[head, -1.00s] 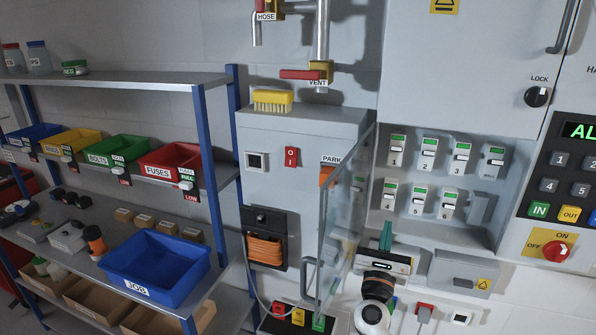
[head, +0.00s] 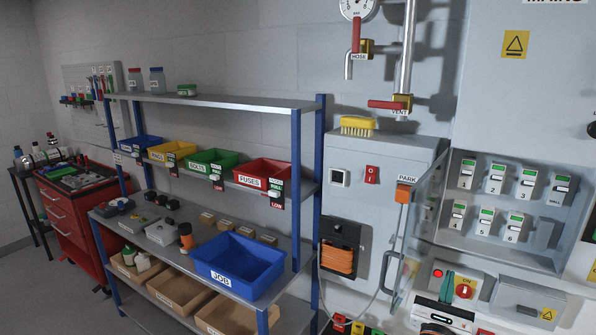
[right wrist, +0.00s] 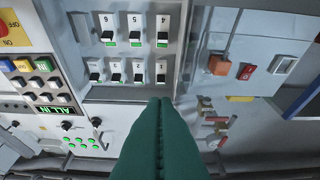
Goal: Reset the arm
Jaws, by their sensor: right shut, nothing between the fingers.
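My right gripper (head: 447,273) shows at the lower right of the head view, its dark green fingers pointing up and pressed together with nothing between them. It is in front of the wall equipment, below the breaker recess and beside a red ON switch (head: 464,292). In the right wrist view the closed green fingers (right wrist: 161,101) reach up to the lower edge of the numbered breakers (right wrist: 135,42) in the picture. I cannot tell whether they touch anything. My left gripper is not in view.
A clear hinged door (head: 428,195) stands open left of the breaker recess, close to my right arm. A grey cabinet (head: 385,160) with an orange PARK plug (head: 403,194) stands left of it. Shelves with a blue JOB bin (head: 238,262) stand further left. Floor shows at the far left.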

